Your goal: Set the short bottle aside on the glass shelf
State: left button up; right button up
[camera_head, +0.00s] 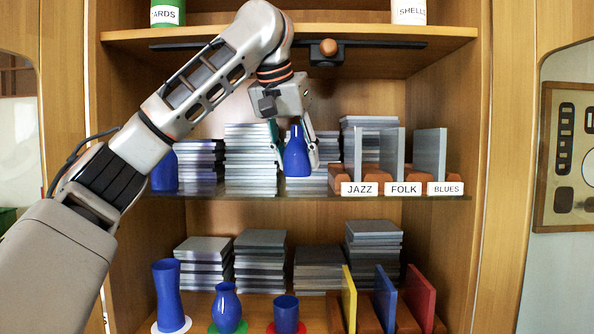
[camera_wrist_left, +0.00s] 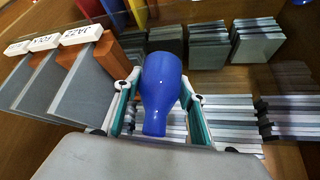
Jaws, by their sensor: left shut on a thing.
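A blue bottle (camera_head: 296,158) with a round body and a narrow neck is upright between the fingers of my left gripper (camera_head: 297,140), in front of the stacks above the glass shelf (camera_head: 240,194). In the left wrist view the bottle (camera_wrist_left: 161,85) sits between the two green-lined fingers of the gripper (camera_wrist_left: 160,112), which is shut on it. I cannot tell whether its base touches the glass. Another blue vessel (camera_head: 164,170) stands at the left end of the glass shelf, its top hidden by my arm. My right gripper is not in view.
Grey stacks (camera_head: 250,160) fill the back of the glass shelf. Upright grey panels in wooden holders labelled JAZZ (camera_head: 359,189), FOLK (camera_head: 403,189) and BLUES (camera_head: 445,188) stand right of the bottle. Below stand three blue vessels (camera_head: 168,295) on coloured discs and coloured dividers (camera_head: 386,298).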

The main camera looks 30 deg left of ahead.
aim_at(297, 171)
pick_arm(q)
notch_tip(297, 171, down, 2)
jog(key=shift+f, duration=0.2)
jog(key=shift+w+a+f, duration=0.2)
jog(key=shift+f, duration=0.1)
jog(key=o, duration=1.2)
jog(key=shift+o, duration=0.2)
